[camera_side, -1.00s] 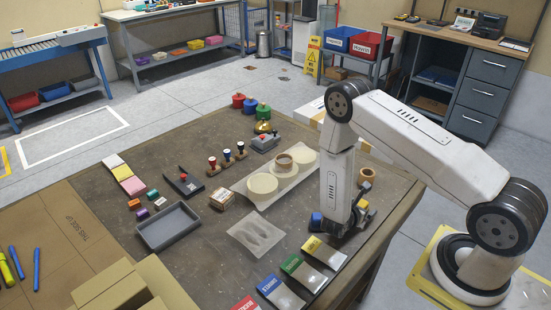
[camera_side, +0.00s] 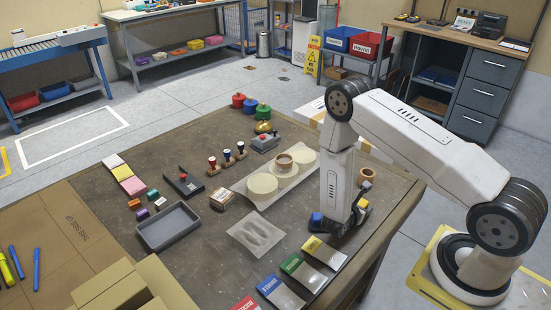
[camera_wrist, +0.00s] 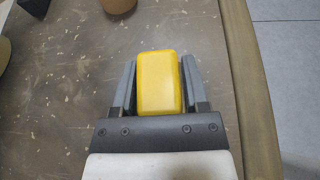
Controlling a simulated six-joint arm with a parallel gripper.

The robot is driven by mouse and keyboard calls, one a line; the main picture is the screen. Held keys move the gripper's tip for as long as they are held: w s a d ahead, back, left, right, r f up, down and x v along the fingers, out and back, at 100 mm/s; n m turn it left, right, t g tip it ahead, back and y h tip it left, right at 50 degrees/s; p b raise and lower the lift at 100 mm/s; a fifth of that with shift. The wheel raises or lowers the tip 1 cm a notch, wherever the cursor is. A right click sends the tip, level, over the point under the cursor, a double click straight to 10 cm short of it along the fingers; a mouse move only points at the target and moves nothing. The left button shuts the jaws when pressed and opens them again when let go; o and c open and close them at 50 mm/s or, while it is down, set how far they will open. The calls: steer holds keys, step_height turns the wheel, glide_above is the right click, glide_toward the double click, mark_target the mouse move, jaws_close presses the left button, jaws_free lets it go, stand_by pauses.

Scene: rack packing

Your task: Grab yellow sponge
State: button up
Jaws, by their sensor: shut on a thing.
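The yellow sponge (camera_wrist: 160,88) is upright in the picture of the wrist view, a rounded yellow block between the two grey fingers. My gripper (camera_wrist: 159,68) is shut on it, one finger along each side. In the side view my gripper (camera_side: 343,222) is low at the table's right part, close to the tabletop.
Labelled packets (camera_side: 324,252) lie just in front of the gripper. A clear bag (camera_side: 256,234) and a white tray with round discs (camera_side: 262,184) lie to its left. A tan tape roll (camera_side: 367,175) stands behind. The table's right edge (camera_wrist: 250,90) is close.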

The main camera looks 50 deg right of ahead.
mark_target(362, 202)
steer(key=shift+r, duration=4.85)
